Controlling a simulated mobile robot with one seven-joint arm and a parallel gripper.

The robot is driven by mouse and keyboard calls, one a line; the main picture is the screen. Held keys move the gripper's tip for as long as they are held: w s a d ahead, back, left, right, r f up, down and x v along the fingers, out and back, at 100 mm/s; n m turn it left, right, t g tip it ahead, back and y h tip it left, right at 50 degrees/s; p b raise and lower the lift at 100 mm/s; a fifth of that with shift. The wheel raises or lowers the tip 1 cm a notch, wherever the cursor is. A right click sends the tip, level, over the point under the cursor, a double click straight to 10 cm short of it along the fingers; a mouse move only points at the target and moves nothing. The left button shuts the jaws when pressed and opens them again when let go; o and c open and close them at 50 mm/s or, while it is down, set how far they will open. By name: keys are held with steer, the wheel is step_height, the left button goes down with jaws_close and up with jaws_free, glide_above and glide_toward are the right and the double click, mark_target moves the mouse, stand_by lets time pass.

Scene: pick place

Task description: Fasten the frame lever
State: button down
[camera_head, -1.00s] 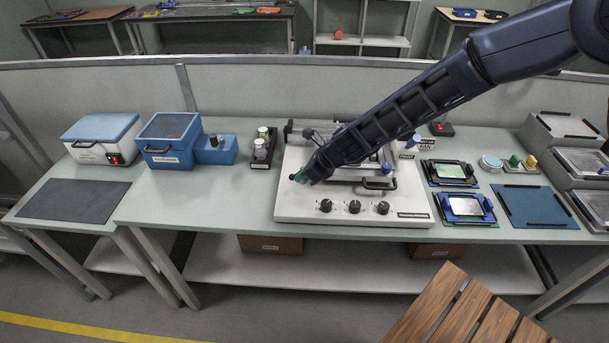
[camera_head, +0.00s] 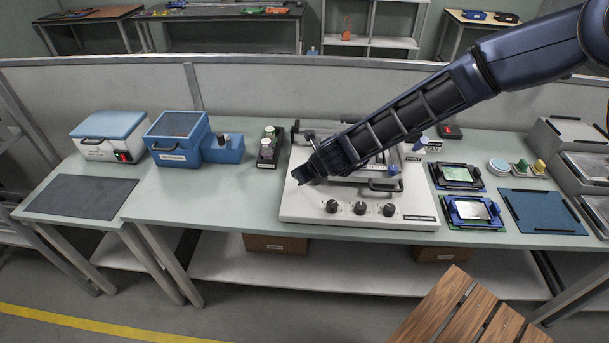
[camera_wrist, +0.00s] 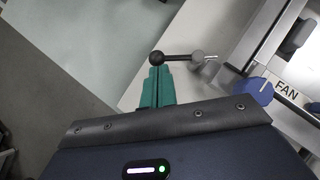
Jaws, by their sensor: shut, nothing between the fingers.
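The lever (camera_wrist: 180,57) shows in the wrist view as a dark rod with a black ball at its left end and a grey hub at its right end. It lies beside the metal frame (camera_wrist: 262,38). My gripper (camera_wrist: 160,70) has its teal fingers shut and empty, with the tips just below the ball; I cannot tell whether they touch it. In the head view my gripper (camera_head: 299,176) is over the left part of the white machine (camera_head: 330,219). My arm covers much of the frame there, and I cannot make out the lever.
A blue knob (camera_wrist: 262,88) sits by the FAN label, right of my fingers. The machine's front has black knobs (camera_head: 360,208). A dark bottle rack (camera_head: 266,160) stands close on the left. Blue-framed trays (camera_head: 473,211) lie on the right. The grey mat (camera_head: 82,197) is bare.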

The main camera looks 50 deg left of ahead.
steer(key=a+m+t, duration=0.1)
steer(key=m, duration=0.1)
steer(key=a+m+t, duration=0.1)
steer(key=m, duration=0.1)
steer(key=shift+s+t+h, duration=0.3)
steer(key=shift+s+t, duration=0.1)
steer(key=shift+w, duration=0.2)
steer(key=shift+w+d, duration=0.1)
steer(key=shift+w, duration=0.55)
steer(key=v, duration=1)
stand_by(0.4)
